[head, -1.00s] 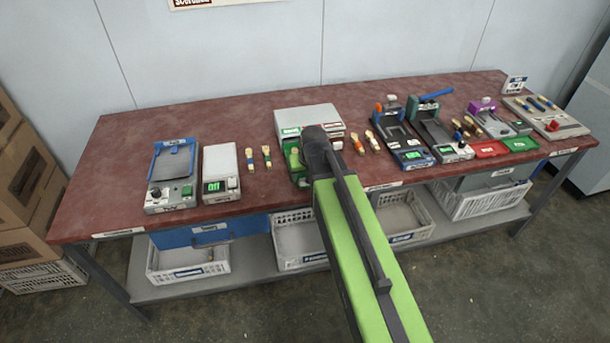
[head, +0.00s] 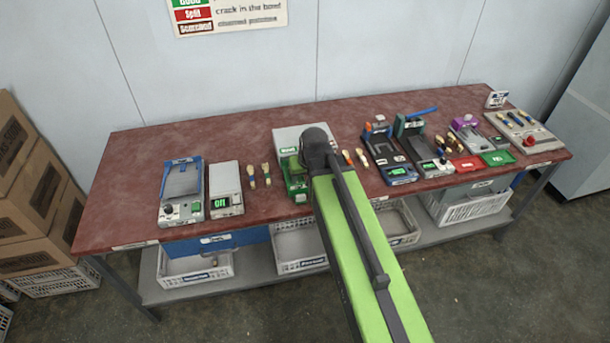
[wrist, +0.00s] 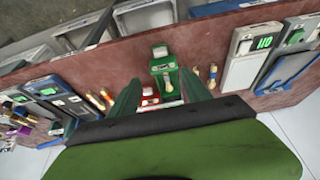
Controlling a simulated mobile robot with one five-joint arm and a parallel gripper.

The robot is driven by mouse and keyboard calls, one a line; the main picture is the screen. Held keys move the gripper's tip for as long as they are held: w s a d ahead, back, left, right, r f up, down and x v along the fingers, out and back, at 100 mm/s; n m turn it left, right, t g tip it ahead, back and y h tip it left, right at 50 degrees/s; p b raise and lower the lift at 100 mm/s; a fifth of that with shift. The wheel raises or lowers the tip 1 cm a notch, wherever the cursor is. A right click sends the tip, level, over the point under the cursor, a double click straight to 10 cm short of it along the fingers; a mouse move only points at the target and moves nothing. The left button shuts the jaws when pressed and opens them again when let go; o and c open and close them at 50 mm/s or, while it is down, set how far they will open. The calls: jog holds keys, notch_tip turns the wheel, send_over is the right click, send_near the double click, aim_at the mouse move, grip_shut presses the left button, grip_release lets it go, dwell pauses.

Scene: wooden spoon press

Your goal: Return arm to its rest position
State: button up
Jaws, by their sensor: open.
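My arm, with a green upper side, reaches out toward the bench in the head view, and its dark end hides the gripper there. In the wrist view my gripper (wrist: 163,92) shows two green fingers spread apart with nothing between them. Beyond the fingers a green device (wrist: 178,95) stands on the red-brown bench top (wrist: 110,65). In the head view this green device (head: 296,180) stands just left of my arm's end, partly hidden by it.
The bench (head: 140,205) carries a blue-trayed device (head: 181,190), a white device (head: 226,190), small wooden pieces (head: 259,176) and more devices (head: 387,150) at right. Crates (head: 195,268) sit on the lower shelf. Cardboard boxes (head: 30,200) stand at left. Floor in front is clear.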

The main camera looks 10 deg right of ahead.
jog(key=s+f+g+b, duration=0.1)
jog(key=s+g, duration=0.1)
jog(key=s, duration=0.3)
jog(key=s+a+f+g, duration=0.1)
jog(key=s+f+g, duration=0.1)
jog(key=s, duration=0.4)
jog(key=shift+s+a+f+g+b, duration=0.25)
jog(key=shift+f+g+b, duration=0.05)
jog(key=shift+b, duration=0.1)
